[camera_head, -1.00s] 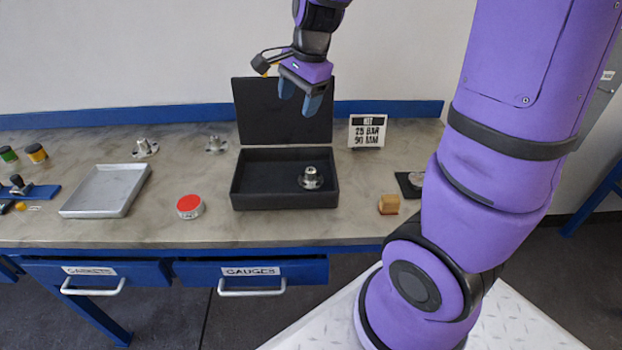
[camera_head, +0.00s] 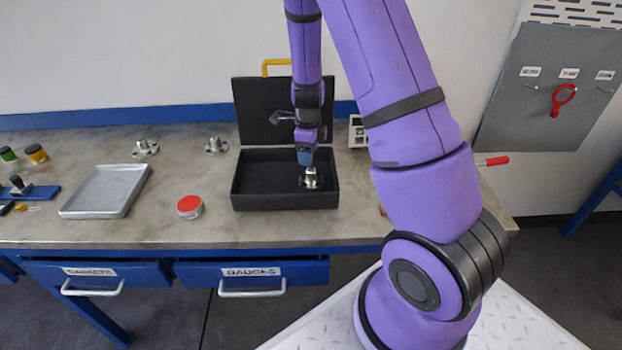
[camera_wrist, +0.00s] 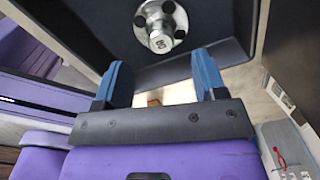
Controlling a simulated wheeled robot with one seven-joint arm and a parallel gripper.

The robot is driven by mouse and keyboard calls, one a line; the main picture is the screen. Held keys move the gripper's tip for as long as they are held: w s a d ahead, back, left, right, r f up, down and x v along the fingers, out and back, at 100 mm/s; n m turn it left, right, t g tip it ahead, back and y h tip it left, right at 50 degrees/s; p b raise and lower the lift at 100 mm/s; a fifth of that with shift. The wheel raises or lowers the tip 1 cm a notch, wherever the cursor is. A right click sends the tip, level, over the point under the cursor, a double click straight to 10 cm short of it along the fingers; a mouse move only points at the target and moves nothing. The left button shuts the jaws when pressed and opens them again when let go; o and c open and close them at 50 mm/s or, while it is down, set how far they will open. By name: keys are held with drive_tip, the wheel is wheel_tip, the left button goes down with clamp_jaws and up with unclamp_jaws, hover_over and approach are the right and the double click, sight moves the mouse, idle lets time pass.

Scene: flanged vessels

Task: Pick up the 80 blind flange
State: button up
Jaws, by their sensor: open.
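The 80 blind flange (camera_head: 311,178) is a silver metal flange with a raised hub, lying in the right part of the open black case (camera_head: 262,202). In the wrist view the flange (camera_wrist: 160,27) shows from above with bolt holes and a mark reading "80" on its hub. My gripper (camera_head: 305,156) is just above the flange in the head view. In the wrist view the two blue fingers (camera_wrist: 163,82) are apart, with nothing between them, and the flange is beyond their tips, apart from them.
The case lid (camera_head: 262,110) stands open behind. Two other flanges (camera_head: 146,148) (camera_head: 215,145) sit on the bench at the back left. A grey tray (camera_head: 104,192) and a red-topped round can (camera_head: 190,207) are left of the case. A sign (camera_head: 356,132) is partly hidden by my arm.

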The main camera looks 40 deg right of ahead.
sight(311, 169)
wheel_tip(311, 169, down, 2)
drive_tip(key=shift+f, duration=0.25)
drive_tip(key=f, duration=0.3)
drive_tip(key=shift+s+d+f, duration=0.3)
drive_tip(key=shift+f, duration=0.8)
drive_tip(key=shift+c, duration=0.3)
clamp_jaws()
